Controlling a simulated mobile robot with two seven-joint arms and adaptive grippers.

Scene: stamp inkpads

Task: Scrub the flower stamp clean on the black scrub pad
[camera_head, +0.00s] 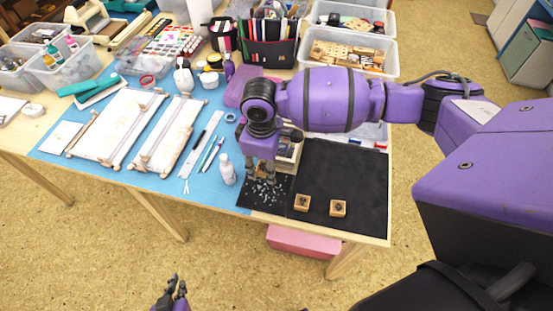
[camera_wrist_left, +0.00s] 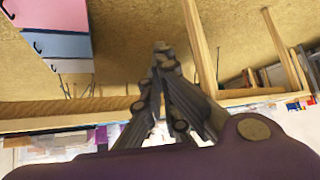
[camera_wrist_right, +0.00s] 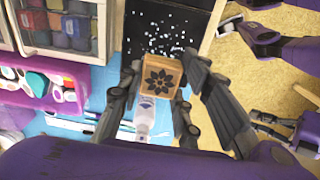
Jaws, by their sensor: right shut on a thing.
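The flower stamp (camera_wrist_right: 160,77) is a small wooden block with a black flower on the face toward the right wrist camera. My right gripper (camera_head: 262,174) is shut on it; the stamp is largely hidden in the head view. The black scrub pad (camera_head: 278,198), speckled with white, lies at the table's front edge under this gripper. The pad also shows in the right wrist view (camera_wrist_right: 190,22). Whether the stamp touches the pad I cannot tell. My left gripper (camera_head: 177,281) is empty, away from the table in front, its fingertips close together.
Two wooden stamps (camera_head: 302,203) (camera_head: 338,208) stand on a black mat (camera_head: 345,170) right of the pad. A white bottle (camera_head: 227,172) stands close left of the pad. A drawer box (camera_head: 290,152) and pen holder (camera_head: 268,50) are behind. A pink box (camera_head: 303,242) is below the table.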

